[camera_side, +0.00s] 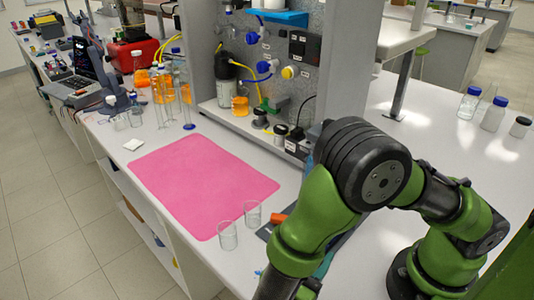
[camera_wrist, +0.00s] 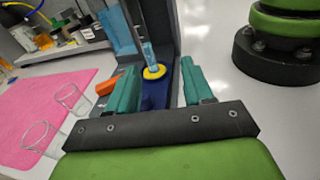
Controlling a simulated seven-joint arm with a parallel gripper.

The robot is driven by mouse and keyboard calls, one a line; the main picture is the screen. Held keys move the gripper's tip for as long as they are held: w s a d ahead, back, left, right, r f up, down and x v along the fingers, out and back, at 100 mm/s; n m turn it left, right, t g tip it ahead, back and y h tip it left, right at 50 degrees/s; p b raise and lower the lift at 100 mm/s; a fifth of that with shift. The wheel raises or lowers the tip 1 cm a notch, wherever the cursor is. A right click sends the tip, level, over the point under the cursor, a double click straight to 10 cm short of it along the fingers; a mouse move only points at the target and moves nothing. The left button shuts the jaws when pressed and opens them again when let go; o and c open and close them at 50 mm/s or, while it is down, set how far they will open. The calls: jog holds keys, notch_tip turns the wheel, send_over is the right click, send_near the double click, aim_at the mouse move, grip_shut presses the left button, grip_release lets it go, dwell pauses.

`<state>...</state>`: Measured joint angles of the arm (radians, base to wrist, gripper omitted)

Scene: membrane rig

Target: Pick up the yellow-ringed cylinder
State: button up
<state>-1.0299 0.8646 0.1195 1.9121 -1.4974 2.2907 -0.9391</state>
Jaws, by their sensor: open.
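The yellow-ringed cylinder shows in the wrist view, with a pale blue upper part and a yellow ring (camera_wrist: 155,71) around it. It stands roughly upright on or in a dark blue piece at the foot of a grey upright. My gripper (camera_wrist: 158,76) has its two teal fingers apart, one to each side of the cylinder in the picture. I cannot tell how far beyond the fingertips the cylinder is. In the side view my green arm hides the cylinder and most of the gripper.
Two clear glass beakers (camera_side: 228,236) (camera_side: 253,214) stand near the pink mat (camera_side: 205,183). An orange object (camera_wrist: 107,86) lies by the left finger. The grey upright panel (camera_side: 285,65) rises close by. The white bench (camera_side: 440,130) is mostly clear on the right.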

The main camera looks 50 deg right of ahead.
jog(key=n+t, duration=0.1)
jog(key=s+a+f+n+t, duration=0.1)
jog(key=t, duration=0.1)
jog(key=shift+s+a+f+n, duration=0.2)
jog(key=shift+s+n, duration=0.05)
jog(key=shift+n, duration=0.15)
jog(key=shift+w+d+t, duration=0.1)
jog(key=shift+d+t, duration=0.15)
jog(key=shift+t, duration=0.25)
jog(key=x, duration=1)
jog(key=shift+w+d, duration=0.1)
jog(key=shift+d, duration=0.15)
jog(key=shift+w+x, duration=0.15)
jog(key=shift+x, duration=1.25)
jog(key=shift+w+x, duration=0.1)
jog(key=shift+x, duration=1.3)
jog(key=shift+a, duration=0.15)
grip_shut()
jog(key=shift+r, duration=0.1)
